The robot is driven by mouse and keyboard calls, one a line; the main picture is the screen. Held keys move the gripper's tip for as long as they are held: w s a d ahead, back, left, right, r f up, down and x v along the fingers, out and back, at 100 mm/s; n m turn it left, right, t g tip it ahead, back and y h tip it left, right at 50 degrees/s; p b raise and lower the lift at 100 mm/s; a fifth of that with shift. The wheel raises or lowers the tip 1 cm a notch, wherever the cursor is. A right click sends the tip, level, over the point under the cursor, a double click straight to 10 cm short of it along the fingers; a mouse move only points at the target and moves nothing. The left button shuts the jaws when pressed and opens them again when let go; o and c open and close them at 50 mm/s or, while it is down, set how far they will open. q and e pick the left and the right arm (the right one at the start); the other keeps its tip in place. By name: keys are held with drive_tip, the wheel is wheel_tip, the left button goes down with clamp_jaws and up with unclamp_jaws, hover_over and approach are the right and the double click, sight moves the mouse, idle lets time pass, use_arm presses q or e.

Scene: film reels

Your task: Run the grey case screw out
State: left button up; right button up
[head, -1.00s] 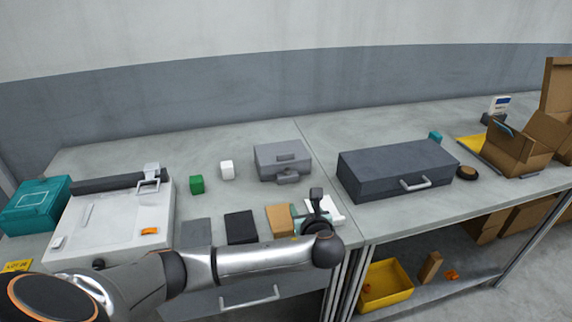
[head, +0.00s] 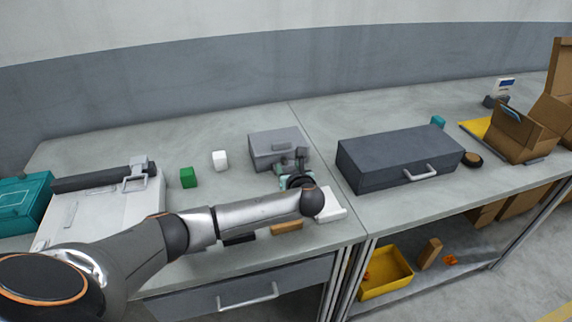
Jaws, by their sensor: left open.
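The small light grey case (head: 274,143) lies on the left table, close to the seam between the two tables. My left gripper (head: 290,162) is at the front right of this case and covers its front handle area. I cannot tell whether it touches the case. The gripper is open. No screw can be made out at this size. A larger dark grey case (head: 392,158) with a light handle (head: 420,173) lies shut on the right table. My right gripper is not in view.
A green block (head: 188,178) and a white block (head: 220,160) stand left of the small case. A white machine (head: 100,210) and a teal box (head: 22,202) are farther left. Open cardboard boxes (head: 520,140) stand at right. A yellow bin (head: 385,285) sits on the lower shelf.

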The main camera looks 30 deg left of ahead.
sight(285, 162)
use_arm(q)
drive_tip(key=shift+b+x, duration=0.3)
drive_tip(key=shift+x, duration=1.95)
drive_tip(key=shift+c, duration=0.2)
clamp_jaws()
